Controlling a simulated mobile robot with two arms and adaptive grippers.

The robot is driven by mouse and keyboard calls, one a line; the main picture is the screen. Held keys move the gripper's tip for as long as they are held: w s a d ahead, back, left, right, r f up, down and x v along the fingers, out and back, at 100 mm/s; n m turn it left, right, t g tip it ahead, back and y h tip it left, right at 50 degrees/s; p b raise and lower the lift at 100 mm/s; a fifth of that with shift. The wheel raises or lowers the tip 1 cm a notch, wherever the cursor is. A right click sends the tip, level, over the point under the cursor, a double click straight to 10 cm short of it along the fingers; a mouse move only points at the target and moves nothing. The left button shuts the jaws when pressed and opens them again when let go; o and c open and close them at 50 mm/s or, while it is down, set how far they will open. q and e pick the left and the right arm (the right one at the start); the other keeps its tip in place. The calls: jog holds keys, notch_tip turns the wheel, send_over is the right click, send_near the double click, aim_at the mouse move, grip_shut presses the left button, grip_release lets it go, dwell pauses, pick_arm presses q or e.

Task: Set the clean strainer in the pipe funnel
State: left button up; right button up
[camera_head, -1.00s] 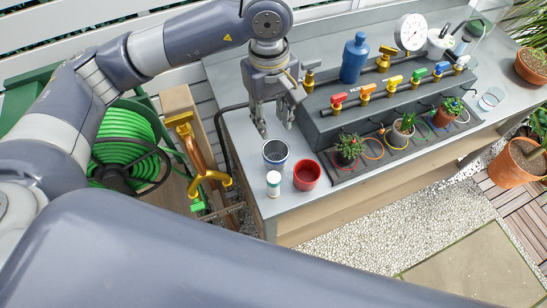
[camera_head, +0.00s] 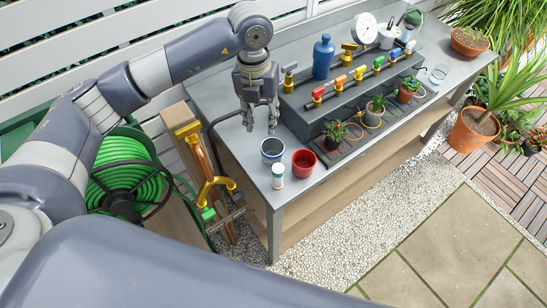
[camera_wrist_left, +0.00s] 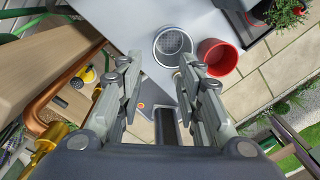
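A whitish cup with a dark blue rim (camera_head: 272,150) stands on the grey bench near its left front corner. In the left wrist view this cup (camera_wrist_left: 173,47) shows a mesh-like bottom, so it looks like a strainer. A red cup (camera_head: 303,162) stands just right of it. My left gripper (camera_head: 261,124) is above the bench just behind the whitish cup, fingers apart and empty; the left wrist view shows the open fingers (camera_wrist_left: 158,70) too. A copper pipe with brass-yellow fittings (camera_head: 214,188) stands left of the bench. I cannot make out its funnel for certain. My right gripper is not in view.
A small white jar (camera_head: 278,176) stands in front of the cups. A grey manifold block (camera_head: 300,115) with coloured valves and a blue bottle (camera_head: 323,56) fill the bench's middle. Potted plants (camera_head: 335,134) line its front. A green hose reel (camera_head: 128,180) is at the left.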

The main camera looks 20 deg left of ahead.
pick_arm(q)
jog(key=p, duration=0.2)
send_over(263, 145)
notch_tip(263, 145, down, 6)
jog(key=f, duration=0.2)
jog(key=s+f+p, duration=0.1)
jog(key=f, duration=0.1)
jog(key=shift+d+p, duration=0.15)
jog(key=shift+p, duration=0.15)
jog(key=shift+w+f, duration=0.1)
jog(key=shift+f, duration=0.4)
grip_shut()
